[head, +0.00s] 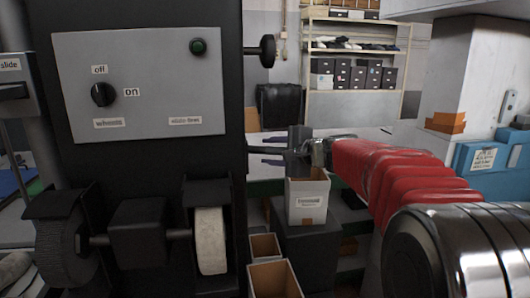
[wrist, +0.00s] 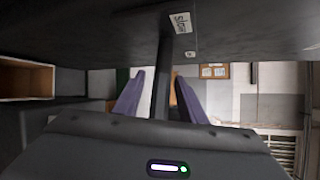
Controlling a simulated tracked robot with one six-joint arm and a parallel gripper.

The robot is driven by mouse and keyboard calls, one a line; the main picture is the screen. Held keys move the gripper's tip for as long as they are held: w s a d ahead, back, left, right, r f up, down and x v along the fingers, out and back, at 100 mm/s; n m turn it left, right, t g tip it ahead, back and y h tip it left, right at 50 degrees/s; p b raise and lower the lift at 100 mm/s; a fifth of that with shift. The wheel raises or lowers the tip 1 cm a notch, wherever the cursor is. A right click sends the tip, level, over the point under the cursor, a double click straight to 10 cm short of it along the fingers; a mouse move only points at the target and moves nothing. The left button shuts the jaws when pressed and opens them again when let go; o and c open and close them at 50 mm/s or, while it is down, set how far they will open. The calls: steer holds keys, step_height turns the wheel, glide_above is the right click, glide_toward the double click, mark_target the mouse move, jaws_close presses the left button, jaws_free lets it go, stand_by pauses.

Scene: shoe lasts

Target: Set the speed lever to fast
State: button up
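The speed lever (wrist: 163,85) is a dark flat bar in the wrist view. It sticks out from the dark machine side, beside a label reading "slow" (wrist: 181,22). A second small label (wrist: 190,54) lies close by and is too small to read. My gripper (wrist: 160,77) has its two purple fingers apart, one on each side of the lever, with a gap visible on both sides. In the head view my gripper (head: 268,156) reaches in from the right to the machine's right side. There the lever and fingers are small and hard to separate.
A pale wheel (head: 210,240) is at the front. A labelled box (head: 308,200) stands below my gripper.

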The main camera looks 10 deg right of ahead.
steer(key=shift+x, duration=1.3)
jaws_close()
steer(key=shift+f, duration=0.1)
